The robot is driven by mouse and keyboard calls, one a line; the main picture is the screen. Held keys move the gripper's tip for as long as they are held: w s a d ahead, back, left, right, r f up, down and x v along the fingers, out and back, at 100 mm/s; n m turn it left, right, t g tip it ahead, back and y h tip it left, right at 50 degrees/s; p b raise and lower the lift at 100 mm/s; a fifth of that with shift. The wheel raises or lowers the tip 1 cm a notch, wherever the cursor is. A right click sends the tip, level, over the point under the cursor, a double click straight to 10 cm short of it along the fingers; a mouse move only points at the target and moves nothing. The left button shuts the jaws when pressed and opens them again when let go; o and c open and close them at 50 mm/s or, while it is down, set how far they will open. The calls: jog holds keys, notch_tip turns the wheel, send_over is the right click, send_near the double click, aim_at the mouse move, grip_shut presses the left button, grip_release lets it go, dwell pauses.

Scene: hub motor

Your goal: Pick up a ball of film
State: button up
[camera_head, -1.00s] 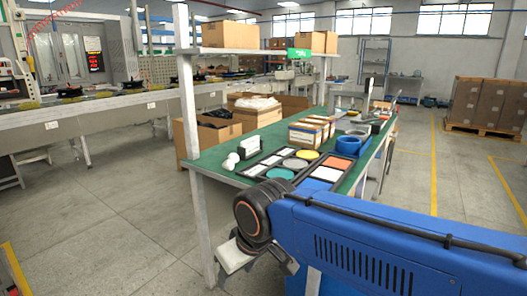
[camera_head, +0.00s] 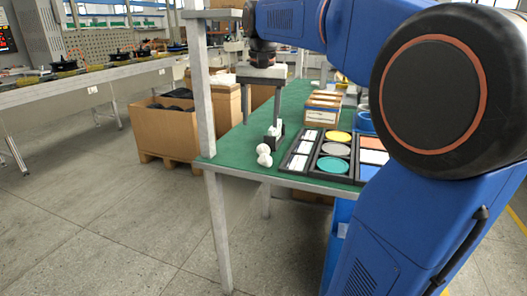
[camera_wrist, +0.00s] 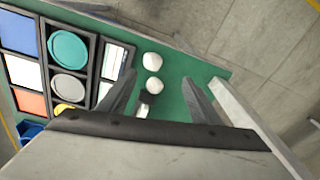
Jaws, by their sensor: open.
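Two white crumpled balls of film (camera_head: 264,155) sit close together near the front left corner of the green table (camera_head: 235,150). In the wrist view, one ball (camera_wrist: 153,61) lies just beyond the fingertips and the other ball (camera_wrist: 152,87) shows between the fingers. My gripper (camera_head: 262,122) points down above the table, a little behind the balls in the head view. It is open and empty. In the wrist view its fingers (camera_wrist: 159,79) stand on either side of the nearer ball, apart from it.
A small black holder with white content (camera_head: 274,135) stands right behind the balls. Black trays with coloured discs (camera_head: 318,152) lie to the right. A grey shelf post (camera_head: 204,95) rises at the table's left edge. A cardboard box (camera_head: 164,130) stands on the floor beyond.

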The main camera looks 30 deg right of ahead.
jog(key=w+d+r+m+g, duration=0.1)
jog(key=w+d+r+m, duration=0.2)
jog(key=w+d, duration=0.3)
send_over(263, 145)
notch_tip(263, 145, down, 12)
jog(key=shift+d+r, duration=0.1)
jog(key=shift+w+f, duration=0.15)
jog(key=shift+f, duration=2.5)
jog(key=c, duration=1.1)
